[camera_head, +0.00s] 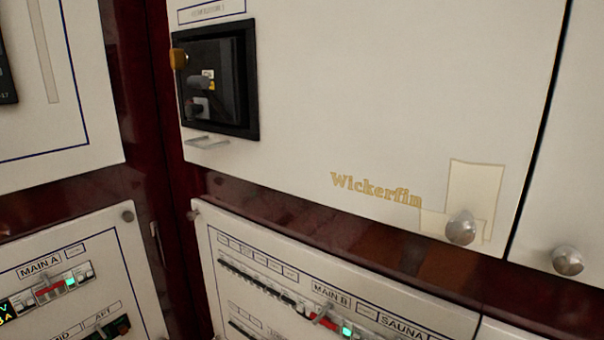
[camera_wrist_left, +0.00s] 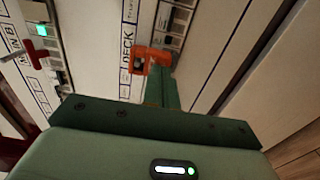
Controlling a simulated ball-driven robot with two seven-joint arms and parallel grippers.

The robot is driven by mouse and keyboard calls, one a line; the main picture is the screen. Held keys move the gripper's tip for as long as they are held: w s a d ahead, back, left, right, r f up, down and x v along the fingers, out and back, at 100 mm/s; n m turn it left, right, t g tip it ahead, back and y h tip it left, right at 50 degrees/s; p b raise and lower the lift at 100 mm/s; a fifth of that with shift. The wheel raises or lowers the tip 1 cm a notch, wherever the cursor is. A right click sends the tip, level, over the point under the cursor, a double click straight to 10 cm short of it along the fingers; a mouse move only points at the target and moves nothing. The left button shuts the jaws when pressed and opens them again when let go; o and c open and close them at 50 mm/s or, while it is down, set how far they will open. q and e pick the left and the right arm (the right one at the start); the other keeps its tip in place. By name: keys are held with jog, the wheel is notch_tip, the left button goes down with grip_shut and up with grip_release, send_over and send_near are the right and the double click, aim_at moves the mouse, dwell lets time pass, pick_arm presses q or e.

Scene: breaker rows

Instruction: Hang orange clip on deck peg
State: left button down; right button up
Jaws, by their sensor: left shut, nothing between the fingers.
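The orange clip (camera_wrist_left: 150,56) shows in the left wrist view, at the breaker panel beside the label DECK. I cannot tell whether it hangs on a peg; the deck peg is not distinguishable here. My left gripper (camera_wrist_left: 160,76) is shut and empty, its green fingers pointing at the panel. Its tips overlap the lower edge of the clip in the picture; whether they touch it is unclear. The head view shows neither the clip nor any gripper. My right gripper is in no view.
A MAIN A panel (camera_head: 95,238) and a MAIN B panel (camera_head: 290,262) with breaker rows stand low in the head view. A red handle (camera_wrist_left: 37,52) sits on the panel in the wrist view. Round knobs (camera_head: 462,228) (camera_head: 568,261) stick out from the white doors.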

pick_arm(q)
jog(key=shift+x, duration=0.85)
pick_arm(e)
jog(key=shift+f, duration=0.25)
pick_arm(q)
jog(key=p+v, duration=0.6)
jog(key=v, duration=1.6)
jog(key=shift+p, duration=0.4)
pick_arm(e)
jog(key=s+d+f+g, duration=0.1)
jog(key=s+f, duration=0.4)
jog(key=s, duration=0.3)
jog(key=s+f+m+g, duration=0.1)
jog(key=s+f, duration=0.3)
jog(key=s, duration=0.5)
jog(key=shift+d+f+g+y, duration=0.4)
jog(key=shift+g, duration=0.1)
pick_arm(q)
jog(key=shift+s+a+r, duration=0.1)
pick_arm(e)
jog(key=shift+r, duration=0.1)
